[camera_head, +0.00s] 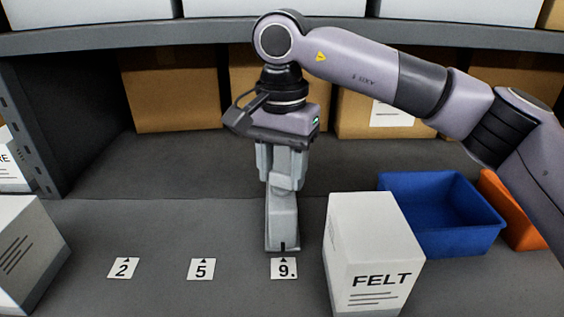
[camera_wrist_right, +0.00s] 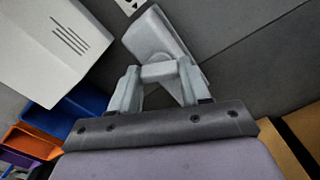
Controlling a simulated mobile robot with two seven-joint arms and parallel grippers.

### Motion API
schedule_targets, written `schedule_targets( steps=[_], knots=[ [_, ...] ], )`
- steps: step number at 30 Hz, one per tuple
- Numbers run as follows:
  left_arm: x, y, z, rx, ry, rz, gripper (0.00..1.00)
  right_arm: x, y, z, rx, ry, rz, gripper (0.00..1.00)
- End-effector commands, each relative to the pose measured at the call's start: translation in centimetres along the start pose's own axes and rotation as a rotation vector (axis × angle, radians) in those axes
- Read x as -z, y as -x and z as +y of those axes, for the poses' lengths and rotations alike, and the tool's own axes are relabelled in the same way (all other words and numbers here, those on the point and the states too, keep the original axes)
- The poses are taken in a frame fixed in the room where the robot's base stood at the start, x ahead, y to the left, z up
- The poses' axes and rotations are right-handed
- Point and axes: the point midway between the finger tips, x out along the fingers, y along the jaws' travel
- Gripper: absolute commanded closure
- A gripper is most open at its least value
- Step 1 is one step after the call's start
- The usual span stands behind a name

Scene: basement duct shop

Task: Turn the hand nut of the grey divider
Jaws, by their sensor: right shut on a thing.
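The grey divider (camera_head: 283,225) stands upright on the grey shelf, its foot right behind the card marked 9. It also shows in the right wrist view (camera_wrist_right: 153,36), beyond my fingers. My right gripper (camera_head: 283,178) comes down from above and is shut on the hand nut at the divider's upper part. In the right wrist view the light grey hand nut (camera_wrist_right: 160,71) lies between the two fingertips. The fingers hide much of the nut in the head view. My left gripper is not in view.
Cards marked 2 (camera_head: 123,268), 5 (camera_head: 201,269) and 9 (camera_head: 283,268) lie in a row. A white FELT box (camera_head: 372,245) stands close right of the divider, with a blue bin (camera_head: 455,240) and orange bin (camera_head: 515,215) beyond.

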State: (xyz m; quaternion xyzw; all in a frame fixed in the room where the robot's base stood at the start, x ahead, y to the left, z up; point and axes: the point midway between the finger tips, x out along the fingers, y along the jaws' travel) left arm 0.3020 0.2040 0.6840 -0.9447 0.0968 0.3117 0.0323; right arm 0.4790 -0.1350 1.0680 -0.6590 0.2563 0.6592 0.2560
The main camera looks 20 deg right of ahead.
Motion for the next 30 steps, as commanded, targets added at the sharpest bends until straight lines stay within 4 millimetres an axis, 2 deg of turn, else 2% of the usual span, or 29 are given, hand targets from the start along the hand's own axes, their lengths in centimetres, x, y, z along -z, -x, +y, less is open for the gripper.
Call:
schedule_targets(
  steps=[6, 15, 30],
  knots=[
    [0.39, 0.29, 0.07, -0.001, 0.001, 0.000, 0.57, -0.01, 0.11, 0.01, 0.000, 0.190, 0.000, 0.84],
    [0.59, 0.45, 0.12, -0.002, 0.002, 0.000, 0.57, 0.00, 0.09, 0.00, 0.001, 0.381, 0.001, 0.84],
    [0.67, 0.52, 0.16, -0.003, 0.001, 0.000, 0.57, -0.01, 0.06, -0.02, 0.001, 0.479, 0.001, 0.84]
  ],
)
